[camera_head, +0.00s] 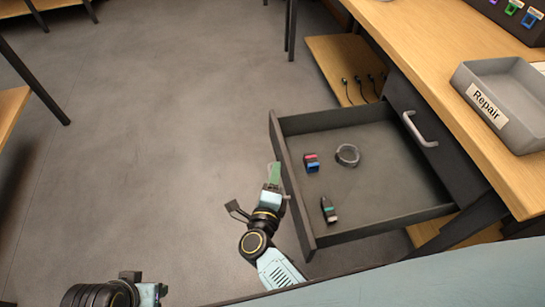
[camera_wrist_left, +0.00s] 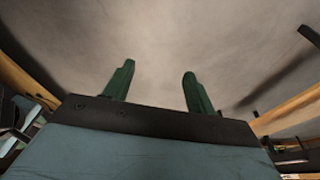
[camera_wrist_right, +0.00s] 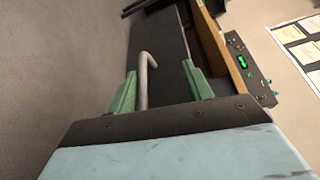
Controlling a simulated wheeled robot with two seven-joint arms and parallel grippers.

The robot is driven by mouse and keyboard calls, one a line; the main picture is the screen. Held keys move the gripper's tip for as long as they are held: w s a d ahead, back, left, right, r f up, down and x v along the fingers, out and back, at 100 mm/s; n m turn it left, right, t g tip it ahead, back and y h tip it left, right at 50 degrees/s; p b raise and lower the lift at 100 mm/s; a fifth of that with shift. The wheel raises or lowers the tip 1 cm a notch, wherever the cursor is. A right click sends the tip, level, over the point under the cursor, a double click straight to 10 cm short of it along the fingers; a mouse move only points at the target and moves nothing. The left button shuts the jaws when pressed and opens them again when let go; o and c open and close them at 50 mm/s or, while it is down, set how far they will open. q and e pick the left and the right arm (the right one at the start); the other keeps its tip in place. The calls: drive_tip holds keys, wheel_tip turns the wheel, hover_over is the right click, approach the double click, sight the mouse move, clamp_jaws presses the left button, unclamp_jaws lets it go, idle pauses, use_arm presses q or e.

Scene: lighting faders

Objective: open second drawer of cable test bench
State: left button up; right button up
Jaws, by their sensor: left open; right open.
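The cable test bench has a dark drawer pulled out (camera_head: 290,185), below a shut top drawer with a silver bar handle (camera_head: 420,128). My right gripper (camera_head: 275,174) is open at the outer face of the pulled-out drawer's front. In the right wrist view, a silver bar handle (camera_wrist_right: 146,76) lies between the open fingers (camera_wrist_right: 160,92), nearer the left finger; I cannot tell whether they touch. My left gripper is open and empty in the left wrist view (camera_wrist_left: 155,85), facing bare floor. In the head view only part of it shows at the bottom left.
Inside the drawer are a red and blue piece (camera_head: 311,163), a grey ring-like coil (camera_head: 347,155) and a small black device (camera_head: 328,210). A grey Repair tray (camera_head: 463,82) stands on the wooden top. The floor (camera_head: 160,120) left of the bench is clear.

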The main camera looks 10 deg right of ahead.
drive_tip(key=o, duration=1.1)
drive_tip(key=r+p, duration=0.1)
drive_tip(key=r, duration=0.1)
drive_tip(key=r+p, duration=0.1)
drive_tip(key=w+r+p, duration=0.1)
drive_tip(key=r, duration=0.1)
drive_tip(key=shift+a+r+p, duration=0.2)
drive_tip(key=shift+r+p, duration=0.1)
drive_tip(key=shift+p, duration=0.05)
wheel_tip(320, 180, up, 2)
drive_tip(key=shift+p, duration=0.95)
drive_tip(key=shift+s+r, duration=0.35)
drive_tip(key=shift+s, duration=0.1)
drive_tip(key=c, duration=1.1)
drive_tip(key=shift+d+f, duration=0.1)
drive_tip(key=shift+f, duration=0.1)
use_arm(q)
drive_tip(key=s+a+f, duration=0.2)
drive_tip(key=a+f, duration=0.1)
drive_tip(key=f, duration=0.4)
drive_tip(key=s+a+f+g, duration=0.1)
drive_tip(key=s+a+f, duration=0.1)
drive_tip(key=f, duration=0.5)
drive_tip(key=shift+s+a+f+y, duration=0.3)
drive_tip(key=shift+a+f+y, duration=0.1)
drive_tip(key=shift+a, duration=0.35)
use_arm(e)
drive_tip(key=shift+f, duration=0.15)
